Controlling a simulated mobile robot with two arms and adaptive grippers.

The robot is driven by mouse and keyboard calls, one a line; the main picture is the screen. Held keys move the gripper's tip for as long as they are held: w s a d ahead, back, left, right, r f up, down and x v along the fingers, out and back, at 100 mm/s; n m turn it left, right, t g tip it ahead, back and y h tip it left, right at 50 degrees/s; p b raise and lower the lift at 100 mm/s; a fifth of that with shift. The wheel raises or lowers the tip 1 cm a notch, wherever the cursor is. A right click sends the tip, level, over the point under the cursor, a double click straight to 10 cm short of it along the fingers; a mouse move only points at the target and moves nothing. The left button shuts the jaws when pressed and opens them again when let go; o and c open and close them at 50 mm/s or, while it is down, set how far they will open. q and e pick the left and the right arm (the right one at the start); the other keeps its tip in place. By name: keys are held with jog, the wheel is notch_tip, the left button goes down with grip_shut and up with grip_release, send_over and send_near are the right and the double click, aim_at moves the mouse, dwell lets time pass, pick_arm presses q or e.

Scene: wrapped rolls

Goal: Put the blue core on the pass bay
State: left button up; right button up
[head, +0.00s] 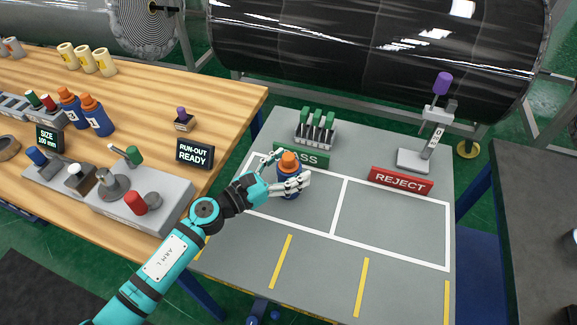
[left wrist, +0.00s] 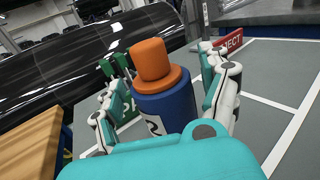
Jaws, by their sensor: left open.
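The blue core (head: 289,163), a blue cylinder with a stepped orange plug on top, stands upright in the pass bay (head: 318,207), the left white-outlined box behind which the green PASS sign (head: 312,158) stands. My left gripper (head: 291,173) is open, with its fingers on both sides of the core. In the left wrist view the core (left wrist: 170,107) sits between the two spread fingers, and its foot is hidden behind my gripper. From these views I cannot tell whether a finger touches it. My right gripper is not in view.
The reject bay (head: 390,220) to the right is empty, behind it the red REJECT sign (head: 400,181). A rack of green-topped pieces (head: 316,130) and a stand with a purple top (head: 437,110) are at the back. Two similar blue cores (head: 95,115) stand on the wooden table.

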pick_arm(q)
jog(key=shift+r, duration=0.2)
jog(key=shift+s+a+f, duration=0.15)
jog(key=shift+s+a, duration=0.05)
jog(key=shift+a, duration=0.1)
jog(key=b+v, duration=0.3)
jog(key=v, duration=0.7)
jog(key=shift+s+a, duration=0.15)
jog(key=shift+s, duration=0.1)
jog(key=shift+s+a, duration=0.25)
jog(key=shift+a, duration=0.05)
